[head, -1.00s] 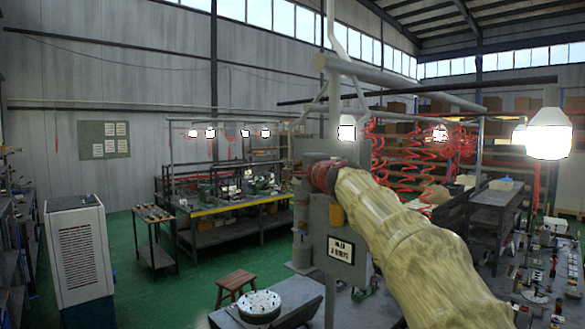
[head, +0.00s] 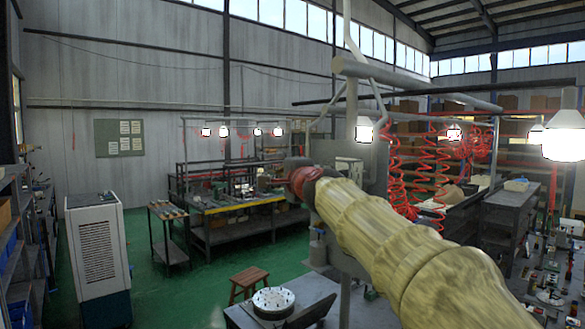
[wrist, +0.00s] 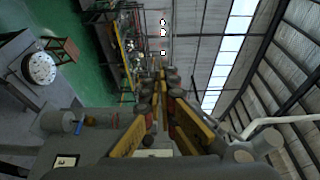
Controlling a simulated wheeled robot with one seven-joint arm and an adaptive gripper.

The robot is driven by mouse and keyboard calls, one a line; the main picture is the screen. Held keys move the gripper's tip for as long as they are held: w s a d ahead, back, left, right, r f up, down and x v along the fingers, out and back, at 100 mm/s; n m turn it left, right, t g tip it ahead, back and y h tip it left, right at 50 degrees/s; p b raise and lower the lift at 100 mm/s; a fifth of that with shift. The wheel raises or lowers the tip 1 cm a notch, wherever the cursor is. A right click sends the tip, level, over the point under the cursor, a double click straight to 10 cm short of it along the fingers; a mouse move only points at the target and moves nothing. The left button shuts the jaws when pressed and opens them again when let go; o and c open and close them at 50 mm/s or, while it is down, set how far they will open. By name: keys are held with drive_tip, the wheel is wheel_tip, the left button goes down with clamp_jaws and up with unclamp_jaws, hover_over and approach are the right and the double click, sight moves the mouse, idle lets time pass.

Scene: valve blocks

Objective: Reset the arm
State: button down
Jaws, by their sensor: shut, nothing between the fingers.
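My arm, in a yellow-beige sleeve, reaches from the lower right of the head view to the middle, ending in a red and dark wrist part. The gripper's fingers are hidden there or too small to make out. In the wrist view my gripper (wrist: 163,80) shows with its yellow and dark fingers close together, shut and empty. It points out over the room and touches nothing that I can see.
A grey post with a panel (head: 372,170) stands behind my arm. A round white disc (head: 273,301) lies on a grey table, beside a wooden stool (head: 249,282). A white cabinet (head: 98,250) stands left. Green floor (head: 185,290) between them is open.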

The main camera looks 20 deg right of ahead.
drive_tip(key=s+a+f+n+g+y, duration=0.1)
drive_tip(key=s+a+f+n+g, duration=0.15)
drive_tip(key=f, duration=0.45)
drive_tip(key=s+a+f+n+g, duration=0.1)
drive_tip(key=s+f+n+g, duration=0.2)
drive_tip(key=f, duration=0.5)
drive_tip(key=s+a+f+n+g+y, duration=0.1)
drive_tip(key=s+a+f+n, duration=0.2)
drive_tip(key=f, duration=0.4)
drive_tip(key=s+d+f+n+g+h+b, duration=0.1)
drive_tip(key=s+d+f+n+g+b, duration=0.1)
drive_tip(key=s+f, duration=0.9)
drive_tip(key=s+d+f+n+g+h+b, duration=0.1)
drive_tip(key=s+d+f+n+g+b, duration=0.1)
drive_tip(key=s+f+b, duration=0.5)
drive_tip(key=s+d+f+n+g+h+b, duration=0.1)
drive_tip(key=s+f+n+b, duration=0.3)
drive_tip(key=s+f, duration=1.3)
drive_tip(key=shift+s+d+f+n+g+b, duration=0.35)
drive_tip(key=shift+s+b, duration=0.4)
drive_tip(key=shift+s, duration=0.5)
drive_tip(key=shift+r, duration=0.1)
